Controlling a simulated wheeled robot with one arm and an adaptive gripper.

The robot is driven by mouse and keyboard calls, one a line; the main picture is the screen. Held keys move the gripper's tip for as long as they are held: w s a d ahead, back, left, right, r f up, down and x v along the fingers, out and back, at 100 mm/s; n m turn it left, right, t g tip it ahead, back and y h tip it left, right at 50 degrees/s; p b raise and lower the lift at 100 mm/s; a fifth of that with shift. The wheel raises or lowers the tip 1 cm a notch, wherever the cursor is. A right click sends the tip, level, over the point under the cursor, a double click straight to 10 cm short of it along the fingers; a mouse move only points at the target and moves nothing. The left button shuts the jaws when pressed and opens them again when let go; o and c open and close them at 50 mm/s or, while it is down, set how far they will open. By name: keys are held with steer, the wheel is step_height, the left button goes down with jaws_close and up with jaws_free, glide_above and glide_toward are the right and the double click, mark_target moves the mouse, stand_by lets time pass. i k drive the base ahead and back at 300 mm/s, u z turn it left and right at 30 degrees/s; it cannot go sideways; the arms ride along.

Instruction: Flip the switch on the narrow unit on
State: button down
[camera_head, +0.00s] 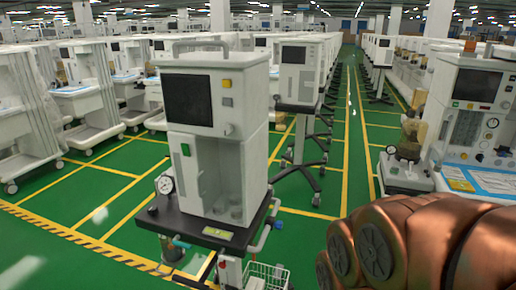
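A narrow white unit (240,130) stands upright on a dark base shelf, near and left of centre. It has a dark screen and a handle on top. A small green switch (185,150) sits on its front below the screen; whether it is on or off cannot be told. An orange square (226,83) and a grey square (227,101) are at the upper right of its front. My brown arm fills the lower right, apart from the unit in the picture. My gripper is not in view.
A round gauge (165,184) and hoses are at the unit's left. A wire basket (267,275) hangs below. Another narrow unit (298,75) stands behind. A wider cart (470,120) is at the right.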

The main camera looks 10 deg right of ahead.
mark_target(185, 147)
steer(key=k, duration=1.3)
steer(key=u, duration=0.6)
steer(key=i, duration=0.7)
steer(key=u, duration=0.6)
steer(key=i, duration=0.9)
steer(key=z, duration=0.2)
